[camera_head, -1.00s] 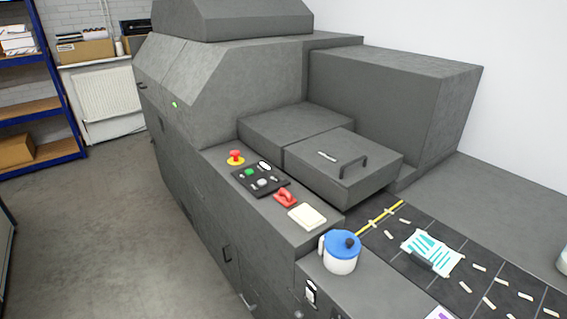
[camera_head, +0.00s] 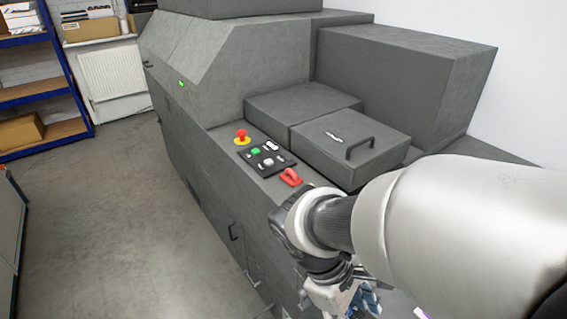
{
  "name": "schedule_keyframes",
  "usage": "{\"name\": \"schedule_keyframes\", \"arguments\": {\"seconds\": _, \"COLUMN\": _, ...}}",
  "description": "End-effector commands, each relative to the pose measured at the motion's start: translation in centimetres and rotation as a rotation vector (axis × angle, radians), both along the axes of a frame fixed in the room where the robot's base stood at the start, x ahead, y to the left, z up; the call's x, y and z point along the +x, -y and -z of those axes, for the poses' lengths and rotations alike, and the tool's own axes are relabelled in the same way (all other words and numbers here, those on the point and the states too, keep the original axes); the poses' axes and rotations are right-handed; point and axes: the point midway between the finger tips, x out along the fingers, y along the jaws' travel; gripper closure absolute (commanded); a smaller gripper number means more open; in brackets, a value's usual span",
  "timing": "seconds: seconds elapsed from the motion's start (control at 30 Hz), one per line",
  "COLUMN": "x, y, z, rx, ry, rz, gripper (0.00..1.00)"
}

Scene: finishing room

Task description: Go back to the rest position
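My gripper (camera_head: 350,300) shows only in part at the bottom of the head view, below my wrist. My arm covers much of the lower right. The fingers are small and partly cut off by the frame's lower edge, so I cannot tell whether they are open or shut, or whether they hold anything. The gripper is in front of the near end of the grey machine (camera_head: 225,65).
The machine's top carries a red emergency button (camera_head: 242,136), a black button panel (camera_head: 266,159) and a red switch handle (camera_head: 290,177). A handled grey cover (camera_head: 350,150) sits behind. Blue shelving (camera_head: 62,70) stands far left. The grey floor (camera_head: 110,220) on the left is clear.

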Motion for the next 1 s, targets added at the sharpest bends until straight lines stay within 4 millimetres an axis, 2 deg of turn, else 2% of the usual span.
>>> {"name": "schedule_keyframes", "arguments": {"seconds": 0.03, "x": -0.5, "y": 0.4, "z": -1.2, "rx": 0.056, "ry": 0.079, "rz": 0.096, "gripper": 0.47}}
{"name": "schedule_keyframes", "arguments": {"seconds": 0.3, "x": -2.8, "y": 1.2, "z": -5.8, "rx": 0.331, "ry": 0.449, "rz": 0.563, "gripper": 0.47}}
{"name": "schedule_keyframes", "arguments": {"seconds": 0.5, "x": -3.6, "y": 1.2, "z": -8.1, "rx": 0.475, "ry": 0.640, "rz": 0.785, "gripper": 0.47}}
{"name": "schedule_keyframes", "arguments": {"seconds": 0.7, "x": -3.8, "y": 1.2, "z": -8.8, "rx": 0.523, "ry": 0.701, "rz": 0.858, "gripper": 0.47}}
{"name": "schedule_keyframes", "arguments": {"seconds": 1.0, "x": -3.8, "y": 1.2, "z": -8.8, "rx": 0.523, "ry": 0.700, "rz": 0.856, "gripper": 0.47}}
